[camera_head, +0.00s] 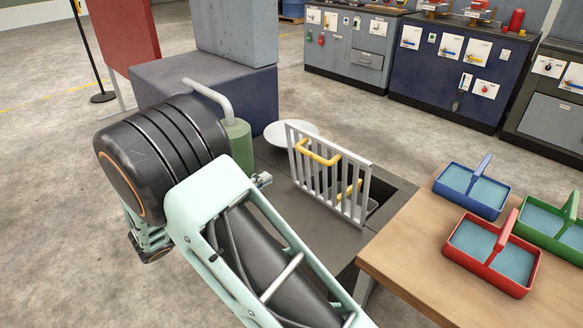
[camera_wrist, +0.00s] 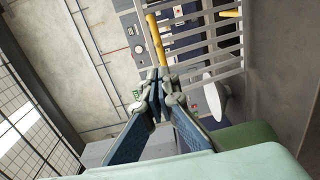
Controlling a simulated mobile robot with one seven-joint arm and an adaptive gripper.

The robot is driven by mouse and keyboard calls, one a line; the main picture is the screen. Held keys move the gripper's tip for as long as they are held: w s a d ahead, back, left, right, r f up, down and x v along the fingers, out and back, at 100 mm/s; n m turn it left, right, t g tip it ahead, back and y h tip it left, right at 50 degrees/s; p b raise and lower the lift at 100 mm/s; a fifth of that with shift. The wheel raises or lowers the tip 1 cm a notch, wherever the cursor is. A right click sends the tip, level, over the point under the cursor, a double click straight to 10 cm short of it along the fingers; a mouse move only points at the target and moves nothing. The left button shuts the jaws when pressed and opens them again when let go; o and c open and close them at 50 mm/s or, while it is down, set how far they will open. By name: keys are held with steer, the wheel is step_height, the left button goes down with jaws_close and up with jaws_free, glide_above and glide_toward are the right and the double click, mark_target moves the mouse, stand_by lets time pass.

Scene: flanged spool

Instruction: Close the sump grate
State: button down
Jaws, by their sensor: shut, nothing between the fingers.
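The sump grate (camera_head: 366,195) is a pale barred panel standing nearly upright beside a dark floor opening (camera_head: 392,193). A yellow handle (camera_head: 318,157) is on its near face, and another yellow part shows through the bars. In the wrist view the grate (camera_wrist: 222,50) fills the upper right, with the yellow handle (camera_wrist: 156,40) at its left. My gripper (camera_wrist: 161,76) is shut and empty, its tips appearing close to the handle's lower end in that view. I cannot tell whether they touch. In the head view only a small part of my gripper (camera_head: 262,180) shows left of the grate; my arm hides the rest.
A wooden table (camera_head: 415,265) with blue, red and green trays stands at the right. A green cylinder (camera_head: 238,145) with a grey bent pipe and a white round disc (camera_head: 291,130) are behind my arm. Control cabinets line the back, with open floor before them.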

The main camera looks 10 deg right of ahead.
mark_target(309, 155)
steer(key=b+x, duration=0.2)
steer(key=x, duration=1.1)
steer(key=shift+w+d, duration=0.25)
steer(key=shift+d, duration=0.05)
steer(key=shift+d+r, duration=0.1)
steer(key=shift+r, duration=0.05)
